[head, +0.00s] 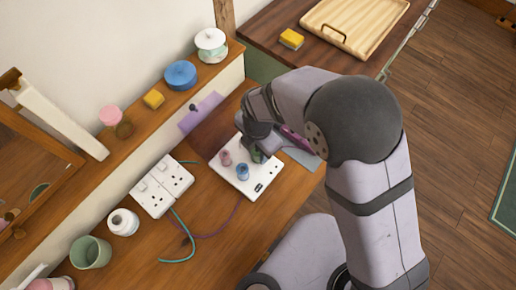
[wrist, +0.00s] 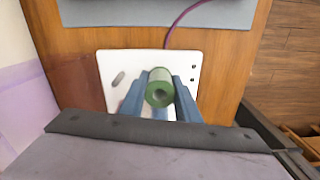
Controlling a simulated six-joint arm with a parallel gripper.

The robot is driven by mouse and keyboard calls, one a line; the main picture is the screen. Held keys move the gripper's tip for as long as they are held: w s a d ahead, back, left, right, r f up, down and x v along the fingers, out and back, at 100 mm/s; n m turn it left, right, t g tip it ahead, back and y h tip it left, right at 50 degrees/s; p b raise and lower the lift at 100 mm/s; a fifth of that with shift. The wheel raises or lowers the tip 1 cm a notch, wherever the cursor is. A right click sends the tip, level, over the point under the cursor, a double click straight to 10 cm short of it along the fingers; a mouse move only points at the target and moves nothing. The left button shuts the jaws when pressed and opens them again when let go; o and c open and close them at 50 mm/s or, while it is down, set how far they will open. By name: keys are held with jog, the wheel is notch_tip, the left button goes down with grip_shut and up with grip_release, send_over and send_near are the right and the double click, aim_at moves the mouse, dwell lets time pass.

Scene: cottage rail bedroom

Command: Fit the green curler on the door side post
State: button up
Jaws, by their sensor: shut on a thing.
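The green curler (wrist: 160,90) is between the two blue-grey fingers of my gripper (wrist: 160,100), its round open end facing the wrist camera. In the head view my gripper (head: 256,147) is over the white plate (head: 253,188), and little of the curler shows. A pink curler (head: 226,158) and a blue curler (head: 242,172) stand upright on the plate. The plate also shows in the wrist view (wrist: 112,62), with a grey elongated feature (wrist: 118,78) left of the fingers. The post under the green curler is hidden, so I cannot tell whether it is around one.
A white double socket (head: 160,186), a white roll (head: 123,222) and a green cup (head: 91,252) are to the left. A purple cable (head: 215,233) crosses the wood.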

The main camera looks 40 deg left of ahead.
jog(key=shift+f+b, duration=0.35)
jog(key=shift+f, duration=0.25)
dwell(0.5)
jog(key=o, duration=1.1)
jog(key=shift+r+b, duration=0.65)
jog(key=shift+r, duration=3.05)
jog(key=shift+d, duration=0.1)
